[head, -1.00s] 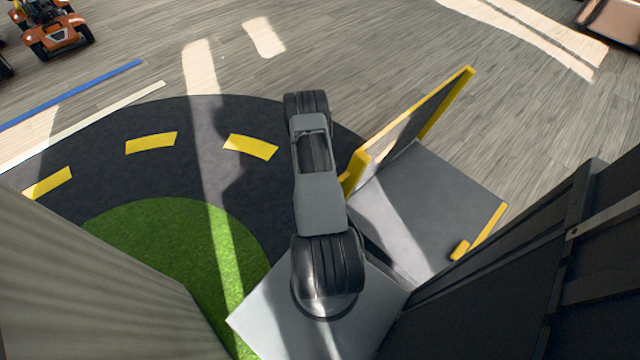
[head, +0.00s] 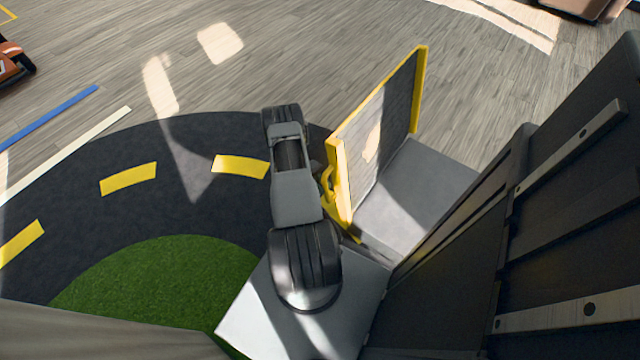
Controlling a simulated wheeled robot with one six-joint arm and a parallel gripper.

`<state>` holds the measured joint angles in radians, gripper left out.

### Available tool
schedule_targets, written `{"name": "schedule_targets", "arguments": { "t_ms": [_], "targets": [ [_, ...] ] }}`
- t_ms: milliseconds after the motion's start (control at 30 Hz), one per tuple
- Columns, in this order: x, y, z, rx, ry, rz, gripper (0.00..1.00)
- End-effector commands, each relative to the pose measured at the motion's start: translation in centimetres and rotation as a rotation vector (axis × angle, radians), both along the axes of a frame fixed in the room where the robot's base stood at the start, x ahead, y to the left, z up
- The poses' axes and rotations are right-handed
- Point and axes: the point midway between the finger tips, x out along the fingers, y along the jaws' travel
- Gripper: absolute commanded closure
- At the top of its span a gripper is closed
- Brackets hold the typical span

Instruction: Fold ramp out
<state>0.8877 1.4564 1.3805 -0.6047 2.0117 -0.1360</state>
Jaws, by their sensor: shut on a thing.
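The ramp (head: 382,120) is a grey panel with yellow edges, standing raised and tilted right of my arm. Its lower edge meets a flat grey plate (head: 425,190) on the floor. A yellow loop handle (head: 328,184) sticks out on the ramp's near left edge. My gripper (head: 317,176) is at this handle, shut on it. Only a small dark part of the gripper shows, as my arm hides the rest, so the exact finger contact is not visible.
A dark ribbed wall or cabinet (head: 560,200) stands close on the right. A black road mat (head: 190,190) with yellow dashes and a green centre (head: 160,285) lies left. An orange vehicle (head: 14,68) is at the far left. The wooden floor behind the ramp is clear.

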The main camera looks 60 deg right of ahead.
Motion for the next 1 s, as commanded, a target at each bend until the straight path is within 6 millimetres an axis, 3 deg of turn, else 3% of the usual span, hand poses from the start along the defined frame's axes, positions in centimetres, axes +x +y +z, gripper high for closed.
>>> {"name": "schedule_targets", "arguments": {
  "t_ms": [200,233,500,767,1000],
  "targets": [
    [-0.1,0.1,-0.3,0.0,-0.003,0.003,1.0],
    [-0.1,0.1,-0.3,0.0,-0.003,0.003,0.79],
    [-0.1,0.1,-0.2,0.001,-0.001,0.002,0.55],
    [-0.1,0.0,0.1,0.001,0.0,0.0,0.55],
    [-0.1,0.0,3.3,0.0,-0.002,0.001,0.55]
  ]
}}
